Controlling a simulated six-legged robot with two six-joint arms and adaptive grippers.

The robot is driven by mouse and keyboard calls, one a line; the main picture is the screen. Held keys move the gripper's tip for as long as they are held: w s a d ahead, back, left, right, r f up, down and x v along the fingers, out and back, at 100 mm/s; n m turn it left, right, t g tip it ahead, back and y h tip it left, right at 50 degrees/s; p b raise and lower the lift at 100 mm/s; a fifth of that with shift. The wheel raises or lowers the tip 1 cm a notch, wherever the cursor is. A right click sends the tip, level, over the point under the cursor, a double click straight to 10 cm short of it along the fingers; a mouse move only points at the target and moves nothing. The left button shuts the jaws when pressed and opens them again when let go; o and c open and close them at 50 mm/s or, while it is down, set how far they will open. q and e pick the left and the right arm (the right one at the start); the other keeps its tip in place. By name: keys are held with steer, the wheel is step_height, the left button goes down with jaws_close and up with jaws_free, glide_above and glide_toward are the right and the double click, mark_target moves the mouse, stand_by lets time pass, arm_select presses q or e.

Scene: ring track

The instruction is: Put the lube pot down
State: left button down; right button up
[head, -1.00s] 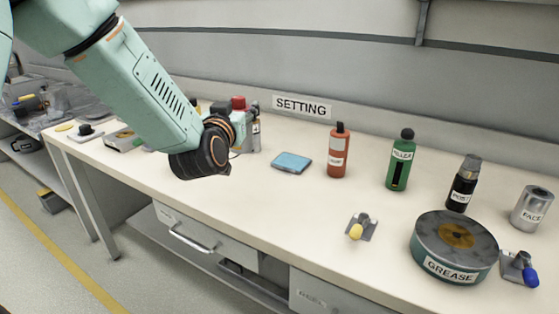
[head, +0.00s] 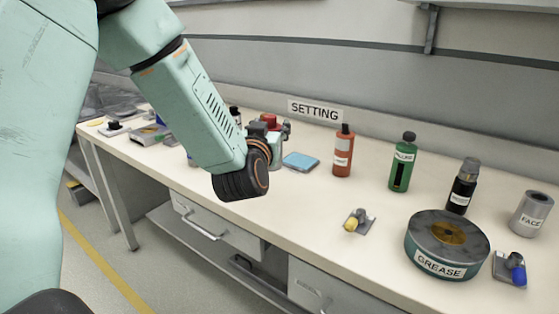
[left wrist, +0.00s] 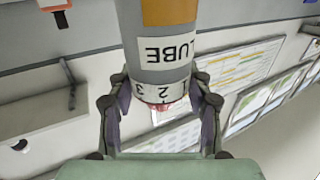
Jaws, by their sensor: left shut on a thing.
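In the left wrist view the lube pot (left wrist: 165,72) is a grey cylinder with an orange band, a white LUBE label and a red end. My left gripper (left wrist: 160,100) is shut around it near the red end, a finger on each side. The label reads upside down there. In the head view my left gripper (head: 274,128) is mostly hidden behind its wrist, over the bench. Red and grey parts show past the wrist, seemingly the pot; its base is hidden, so I cannot tell whether it touches the bench. My right gripper is not in view.
A SETTING sign (head: 315,110) is on the back ledge. A blue pad (head: 301,161) and a red bottle (head: 343,152) are right of my wrist. Further right are a green bottle (head: 403,164), a black bottle (head: 462,188) and a GREASE tin (head: 445,245).

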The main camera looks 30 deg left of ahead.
mark_target(279, 165)
arm_select(q)
steer(key=f, duration=0.1)
steer(key=f+b, duration=0.1)
steer(key=f, duration=0.2)
steer(key=shift+w+a+f, duration=0.1)
steer(key=shift+a+f, duration=0.25)
steer(key=shift+f, duration=0.05)
steer(key=shift+d+f+b, duration=0.1)
steer(key=shift+f+b, duration=0.9)
steer(key=shift+f, duration=1)
steer(key=shift+r, duration=0.1)
steer(key=c, duration=0.6)
jaws_free()
steer(key=shift+f, duration=0.2)
steer(key=shift+r, duration=0.1)
